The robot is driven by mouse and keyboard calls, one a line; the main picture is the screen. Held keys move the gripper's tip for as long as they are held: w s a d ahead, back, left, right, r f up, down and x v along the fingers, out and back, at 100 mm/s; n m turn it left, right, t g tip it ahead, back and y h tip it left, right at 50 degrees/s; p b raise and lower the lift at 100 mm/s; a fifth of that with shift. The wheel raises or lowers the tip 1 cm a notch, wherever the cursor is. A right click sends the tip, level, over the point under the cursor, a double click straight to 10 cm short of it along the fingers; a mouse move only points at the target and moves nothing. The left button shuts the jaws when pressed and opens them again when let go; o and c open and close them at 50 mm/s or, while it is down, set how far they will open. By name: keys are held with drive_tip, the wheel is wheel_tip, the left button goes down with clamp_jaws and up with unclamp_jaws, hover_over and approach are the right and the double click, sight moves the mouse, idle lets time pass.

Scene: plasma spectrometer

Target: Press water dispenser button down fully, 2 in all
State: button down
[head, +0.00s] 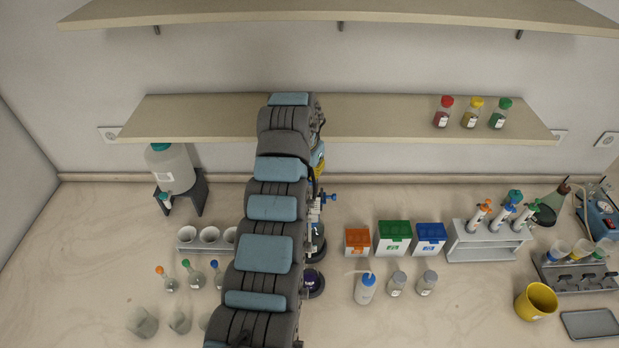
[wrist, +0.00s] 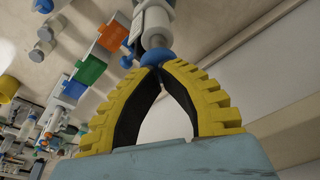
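My gripper (wrist: 160,68) has yellow ribbed fingers with black inner pads. In the wrist view its tips meet and an empty gap shows between the bowed fingers. The tips are at the lower edge of a round blue button (wrist: 160,56) on a white cylindrical body (wrist: 155,25), seemingly the water dispenser; whether they touch cannot be told. In the head view the yellow gripper (head: 319,165) shows just past my arm, above the white and blue upright fixture (head: 315,208), which my arm partly hides. How far down the button is cannot be told.
Orange (head: 357,241), green (head: 394,237) and blue boxes (head: 429,238) stand right of the fixture. A wash bottle (head: 365,288) stands in front. A carboy (head: 172,168) is at left. A shelf (head: 390,118) runs behind my arm, with three capped bottles at its right.

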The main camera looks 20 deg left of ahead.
drive_tip(key=shift+f+b, duration=1.15)
drive_tip(key=shift+f, duration=1.15)
drive_tip(key=shift+r, duration=0.2)
idle(0.4)
drive_tip(key=shift+r, duration=3.5)
drive_tip(key=shift+r, duration=2.5)
